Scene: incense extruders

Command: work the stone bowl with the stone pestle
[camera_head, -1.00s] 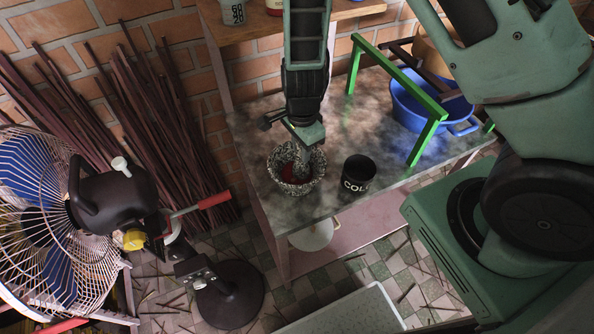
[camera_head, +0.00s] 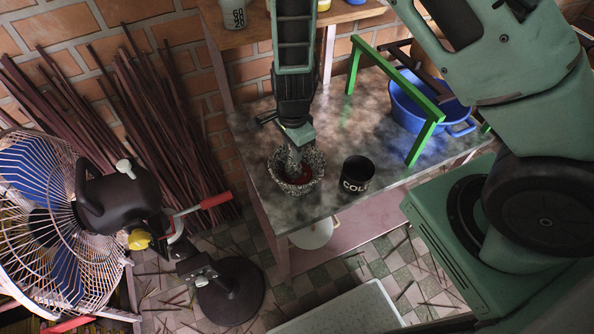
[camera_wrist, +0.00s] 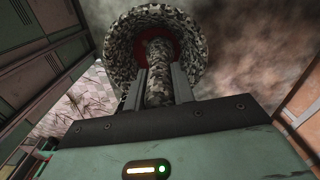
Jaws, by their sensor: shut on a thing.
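The stone bowl (camera_head: 312,178) is speckled grey and stands upright near the left front of the table, with dark red material inside. It also shows in the wrist view (camera_wrist: 194,30). My gripper (camera_head: 294,146) is above the bowl, shut on the stone pestle (camera_head: 293,160). In the wrist view the speckled pestle (camera_wrist: 158,80) sits between the two fingers, and its far end reaches into the bowl over the red material. Whether the pestle's tip touches the bottom cannot be told.
A black cup (camera_head: 357,174) marked "COL" stands right of the bowl. A green frame (camera_head: 428,137) and a blue tub (camera_head: 408,108) are farther right on the table (camera_head: 330,205). A wooden shelf (camera_head: 262,22) with cans runs behind. A fan (camera_head: 60,215) stands at left.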

